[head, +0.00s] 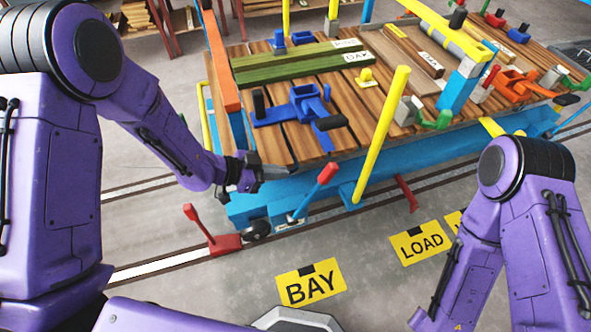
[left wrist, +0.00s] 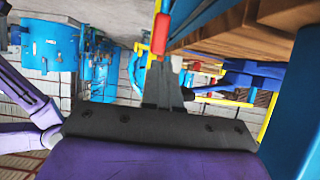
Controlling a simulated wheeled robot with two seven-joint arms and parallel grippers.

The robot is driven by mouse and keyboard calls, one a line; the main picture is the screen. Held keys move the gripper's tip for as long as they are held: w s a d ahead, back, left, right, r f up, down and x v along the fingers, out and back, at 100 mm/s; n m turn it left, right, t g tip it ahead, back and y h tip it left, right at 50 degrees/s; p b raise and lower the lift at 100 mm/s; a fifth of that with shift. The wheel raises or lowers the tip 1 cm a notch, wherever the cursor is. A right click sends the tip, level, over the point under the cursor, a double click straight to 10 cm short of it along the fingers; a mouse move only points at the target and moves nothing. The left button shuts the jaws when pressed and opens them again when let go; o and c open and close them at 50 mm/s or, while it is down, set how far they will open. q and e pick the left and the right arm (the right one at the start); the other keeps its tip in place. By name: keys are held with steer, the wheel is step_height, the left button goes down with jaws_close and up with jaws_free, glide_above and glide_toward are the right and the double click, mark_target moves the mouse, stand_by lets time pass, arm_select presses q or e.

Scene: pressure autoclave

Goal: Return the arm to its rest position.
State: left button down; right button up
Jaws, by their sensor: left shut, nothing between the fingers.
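My left arm (head: 165,125) reaches in from the left, bent at the elbow, with its forearm sloping down to the right. My left gripper (head: 275,173) is shut and empty at the near left edge of the blue cart (head: 300,192). In the head view it overlaps the cart's edge; I cannot tell whether it touches. In the left wrist view the closed fingers (left wrist: 164,82) point away from the camera with nothing between them. My right arm (head: 520,200) is bent at the lower right, and its gripper is out of view.
The cart carries wooden planks, green beams (head: 300,62), blue clamps (head: 305,103) and a yellow post (head: 382,135). Red-handled levers (head: 318,192) stand by its near side. Floor signs read BAY (head: 310,283) and LOAD (head: 421,242). The grey floor around them is clear.

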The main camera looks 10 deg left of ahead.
arm_select(q)
steer(key=shift+v, duration=1.05)
